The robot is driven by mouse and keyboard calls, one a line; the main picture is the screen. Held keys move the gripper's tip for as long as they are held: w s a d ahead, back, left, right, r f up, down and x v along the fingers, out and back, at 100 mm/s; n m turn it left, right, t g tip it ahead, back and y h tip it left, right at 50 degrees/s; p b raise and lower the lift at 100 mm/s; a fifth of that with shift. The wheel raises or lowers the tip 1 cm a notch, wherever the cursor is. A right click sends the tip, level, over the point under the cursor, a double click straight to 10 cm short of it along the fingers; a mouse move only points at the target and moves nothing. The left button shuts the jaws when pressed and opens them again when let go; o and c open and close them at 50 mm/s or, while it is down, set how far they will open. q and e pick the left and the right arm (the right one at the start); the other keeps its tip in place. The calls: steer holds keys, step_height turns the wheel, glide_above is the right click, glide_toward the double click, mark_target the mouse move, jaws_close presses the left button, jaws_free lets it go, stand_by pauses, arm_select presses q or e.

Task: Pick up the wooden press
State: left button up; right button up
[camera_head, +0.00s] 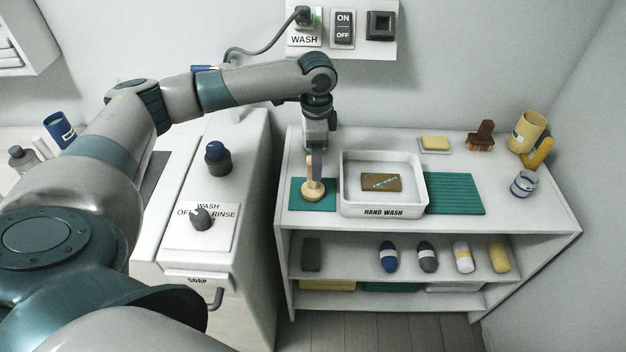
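The wooden press (312,190), a pale wooden piece with a round base and an upright handle, stands on the small green mat (298,203) at the left of the shelf top. My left gripper (316,172) points down at the press, with its fingers at the handle. One finger shows just right of and behind the handle; the other is not clearly visible. I cannot tell whether the fingers are closed on it. The base looks to be resting on the mat. My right gripper is not in view.
A white hand-wash tray (421,193) holding a brown block (381,182) stands close to the right of the press. A ribbed green mat (455,194), soap (435,142), a brush (481,137) and a yellow cup (527,132) lie farther right. The washer (200,255) stands left.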

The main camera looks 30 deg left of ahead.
arm_select(q)
steer(key=f, duration=0.1)
steer(key=f+p, duration=0.1)
steer(key=f, duration=0.1)
steer(key=shift+s+a+f+p, duration=0.2)
steer(key=shift+a+f+p, duration=0.15)
steer(key=shift+p, duration=0.05)
steer(key=shift+f, duration=0.6)
jaws_close()
steer(key=shift+r, duration=0.1)
steer(key=shift+w+r, duration=0.1)
steer(key=shift+r, duration=0.3)
steer(key=r, duration=0.1)
steer(key=r+b, duration=0.2)
steer(key=shift+d+r, duration=0.1)
steer(key=shift+d, duration=0.15)
steer(key=w+d+r+b, duration=0.2)
steer(key=d+r, duration=0.5)
steer(key=d, duration=0.4)
steer(key=shift+w+b, duration=0.2)
steer(key=shift+b, duration=0.25)
